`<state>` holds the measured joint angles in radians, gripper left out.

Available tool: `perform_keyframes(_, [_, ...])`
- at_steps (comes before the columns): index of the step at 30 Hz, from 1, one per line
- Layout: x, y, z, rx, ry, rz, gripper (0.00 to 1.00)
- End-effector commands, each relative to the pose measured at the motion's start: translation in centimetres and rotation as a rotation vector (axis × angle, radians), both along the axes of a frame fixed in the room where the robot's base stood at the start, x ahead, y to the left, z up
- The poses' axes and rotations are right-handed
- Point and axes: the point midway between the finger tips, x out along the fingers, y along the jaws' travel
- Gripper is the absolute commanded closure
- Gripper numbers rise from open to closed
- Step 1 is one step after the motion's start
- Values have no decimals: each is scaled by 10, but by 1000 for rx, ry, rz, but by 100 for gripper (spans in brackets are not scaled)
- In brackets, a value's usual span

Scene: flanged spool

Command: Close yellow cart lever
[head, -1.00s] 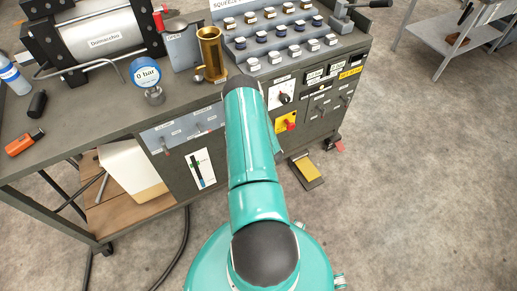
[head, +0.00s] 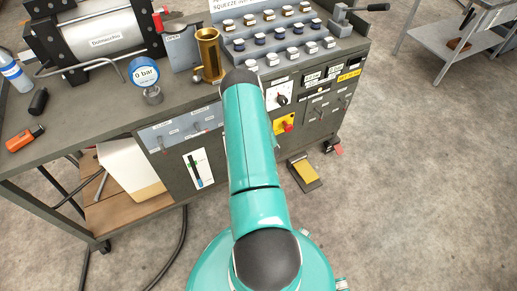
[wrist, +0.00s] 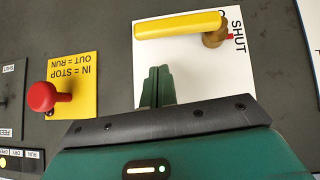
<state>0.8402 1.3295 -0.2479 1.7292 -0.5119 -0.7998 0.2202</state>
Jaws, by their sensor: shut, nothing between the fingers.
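The yellow lever (wrist: 178,25) lies nearly level across a white plate (wrist: 222,80) in the wrist view. Its right end joins a brass-coloured pivot (wrist: 214,38), next to the printed word SHUT. My gripper (wrist: 158,72) is shut and empty, its fingertips in front of the white plate, just below the lever in the picture. A gap shows between fingertips and lever; whether they touch in depth cannot be told. In the head view my arm covers the gripper, and the lever is not visible.
A red knob (wrist: 42,97) on a yellow plate (wrist: 80,72) sticks out left of my fingers. The head view shows the cart's bench top (head: 95,125) with a gauge (head: 144,72) and brass cylinder (head: 209,52). A yellow pedal (head: 305,172) is on the floor; open floor lies right.

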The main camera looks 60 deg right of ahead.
Motion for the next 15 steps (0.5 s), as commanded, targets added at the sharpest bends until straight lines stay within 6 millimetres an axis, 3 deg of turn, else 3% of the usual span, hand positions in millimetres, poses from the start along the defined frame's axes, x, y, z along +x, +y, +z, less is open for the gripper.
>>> perform_keyframes(15, [-49, 31, 67, -1, -1, -2, 100])
